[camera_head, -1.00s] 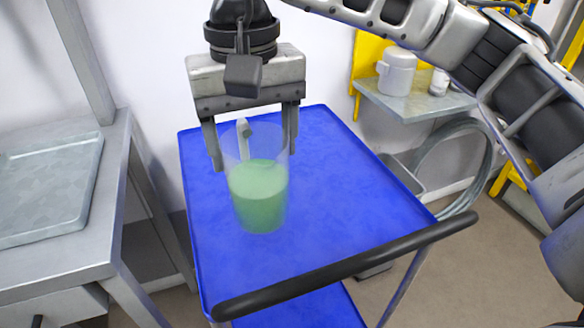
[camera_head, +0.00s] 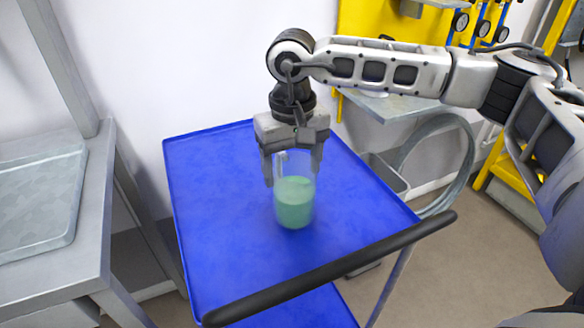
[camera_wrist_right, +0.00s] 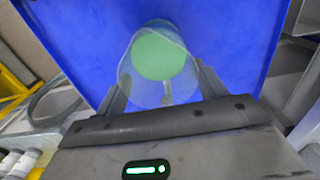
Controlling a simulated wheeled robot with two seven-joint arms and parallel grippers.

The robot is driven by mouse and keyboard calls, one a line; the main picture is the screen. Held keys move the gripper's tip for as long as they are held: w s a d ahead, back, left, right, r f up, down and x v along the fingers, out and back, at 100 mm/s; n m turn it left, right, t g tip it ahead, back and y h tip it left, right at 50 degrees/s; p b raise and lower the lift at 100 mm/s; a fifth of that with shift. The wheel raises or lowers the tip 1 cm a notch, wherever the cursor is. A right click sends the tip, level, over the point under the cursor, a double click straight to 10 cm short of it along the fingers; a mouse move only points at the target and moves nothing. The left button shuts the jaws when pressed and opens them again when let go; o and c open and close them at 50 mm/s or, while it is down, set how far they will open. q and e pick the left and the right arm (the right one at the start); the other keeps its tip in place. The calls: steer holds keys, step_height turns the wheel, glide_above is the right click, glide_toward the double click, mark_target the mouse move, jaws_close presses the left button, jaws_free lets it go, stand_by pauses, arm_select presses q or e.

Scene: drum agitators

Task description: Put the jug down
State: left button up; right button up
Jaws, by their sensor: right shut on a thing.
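The jug (camera_head: 295,203) is clear, upright and partly filled with green liquid. It is over the middle of the blue trolley top (camera_head: 215,240). My right gripper (camera_head: 293,170) comes down from above, with a finger on either side of the jug's upper part, shut on it. In the right wrist view the jug (camera_wrist_right: 158,55) sits between the fingers, with a pale handle (camera_wrist_right: 167,94) on the gripper's side. I cannot tell whether the jug's base touches the trolley top. My left gripper is not in view.
A black push handle (camera_head: 330,269) runs along the trolley's near edge. A grey bench with a metal tray (camera_head: 40,200) stands at the left. A coiled hose (camera_head: 465,165) and a grey shelf (camera_head: 395,110) are at the right. The blue top around the jug is clear.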

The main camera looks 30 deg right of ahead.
steer(key=shift+a+f, duration=0.1)
steer(key=shift+f, duration=0.7)
steer(key=o, duration=1.6)
step_height(320, 180, up, 12)
steer(key=shift+r, duration=0.25)
steer(key=shift+s+f, duration=0.1)
steer(key=shift+s, duration=0.05)
